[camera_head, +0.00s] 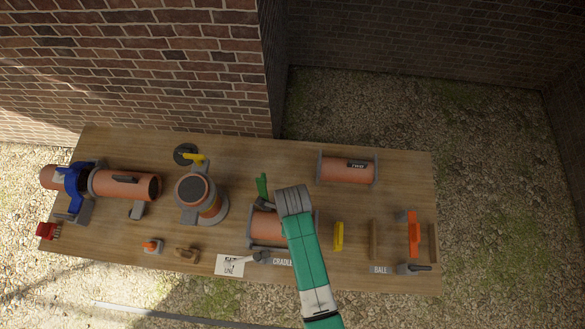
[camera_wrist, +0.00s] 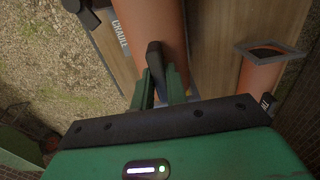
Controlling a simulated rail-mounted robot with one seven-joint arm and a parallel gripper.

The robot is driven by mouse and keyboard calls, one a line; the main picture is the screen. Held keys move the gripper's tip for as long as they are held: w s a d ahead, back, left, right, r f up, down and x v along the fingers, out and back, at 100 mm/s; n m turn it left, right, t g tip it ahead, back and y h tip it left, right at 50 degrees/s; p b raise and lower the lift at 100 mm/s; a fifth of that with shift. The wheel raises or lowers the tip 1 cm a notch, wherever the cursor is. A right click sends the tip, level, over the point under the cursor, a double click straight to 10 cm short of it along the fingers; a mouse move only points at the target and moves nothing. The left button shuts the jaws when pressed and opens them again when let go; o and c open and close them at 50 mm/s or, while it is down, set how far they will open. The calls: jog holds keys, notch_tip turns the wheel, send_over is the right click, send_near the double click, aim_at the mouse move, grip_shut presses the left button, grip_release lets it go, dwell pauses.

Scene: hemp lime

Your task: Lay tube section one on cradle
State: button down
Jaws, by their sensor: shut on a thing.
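An orange tube section (camera_head: 266,228) with a dark handle lies lengthwise over the spot lettered CRADLE, between grey end pieces (camera_head: 317,222). Which tube is section one cannot be read. My gripper (camera_wrist: 160,82) is shut on the dark handle (camera_wrist: 155,58) on top of this orange tube (camera_wrist: 150,25), with one green finger on each side. In the head view my gripper (camera_head: 263,190) is over the back side of the tube, and my arm covers its right part. Whether the tube rests fully on the cradle or hangs slightly above cannot be told.
A second orange tube (camera_head: 347,170) with grey square ends lies at the back right. A blue clamp (camera_head: 76,187) holds tubes at the left, beside an upright orange cylinder (camera_head: 197,192). Yellow (camera_head: 339,236) and orange (camera_head: 413,234) pieces stand right of my arm.

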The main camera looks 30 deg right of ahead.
notch_tip(320, 180, down, 7)
jog(key=b, duration=0.3)
jog(key=shift+r+b, duration=0.2)
jog(key=shift+b, duration=0.2)
jog(key=shift+p, duration=0.45)
dwell(1.1)
jog(key=shift+f, duration=0.65)
dwell(1.9)
jog(key=c, duration=0.8)
grip_release()
jog(key=shift+o, duration=0.2)
jog(key=shift+r+p, duration=3.45)
jog(key=shift+r, duration=0.05)
jog(key=shift+w+r, duration=0.1)
